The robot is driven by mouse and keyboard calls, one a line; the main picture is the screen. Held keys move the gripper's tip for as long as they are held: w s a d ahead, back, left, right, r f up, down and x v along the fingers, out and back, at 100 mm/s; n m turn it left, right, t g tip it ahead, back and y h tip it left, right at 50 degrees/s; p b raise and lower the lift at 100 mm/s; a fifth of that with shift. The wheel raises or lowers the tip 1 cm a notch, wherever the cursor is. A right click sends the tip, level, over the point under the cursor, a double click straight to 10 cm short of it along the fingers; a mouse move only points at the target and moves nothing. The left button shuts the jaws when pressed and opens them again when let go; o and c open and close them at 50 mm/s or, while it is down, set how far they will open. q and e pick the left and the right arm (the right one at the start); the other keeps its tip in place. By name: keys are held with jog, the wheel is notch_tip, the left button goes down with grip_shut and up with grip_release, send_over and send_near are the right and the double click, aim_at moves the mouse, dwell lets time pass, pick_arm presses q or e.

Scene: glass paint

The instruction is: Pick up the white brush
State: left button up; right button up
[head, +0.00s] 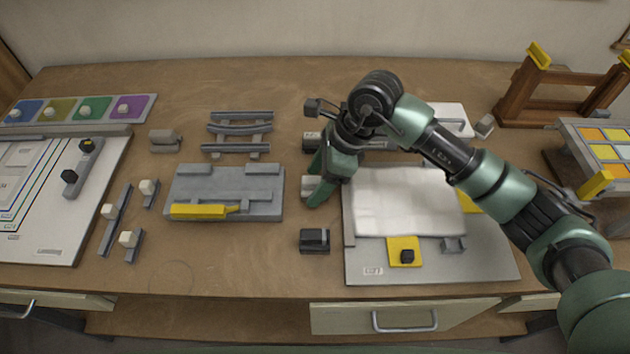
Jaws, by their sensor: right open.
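A small block with a whitish top (307,187) sits on the table just left of the white sheet board, beside my right gripper's fingertips. It is partly hidden by a finger, and I cannot tell for sure that it is the white brush. My right gripper (317,181) is open and low over the table, with its green fingers at this block; contact is unclear. Several slim grey tools with white knobs, one of them upper right (148,187), lie farther left. My left gripper is not in view.
A black block (314,240) stands in front of the gripper. A grey tray (274,205) with a yellow tool (198,211) is to the left. A grey board (430,270) with a white sheet (405,200) is to the right. The front centre-left table is clear.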

aim_at(315, 180)
jog(key=shift+a+f, duration=0.15)
jog(key=shift+f, duration=0.3)
jog(key=shift+c, duration=0.3)
grip_shut()
notch_tip(315, 180, up, 20)
jog(key=b, duration=0.3)
jog(key=shift+b, duration=0.35)
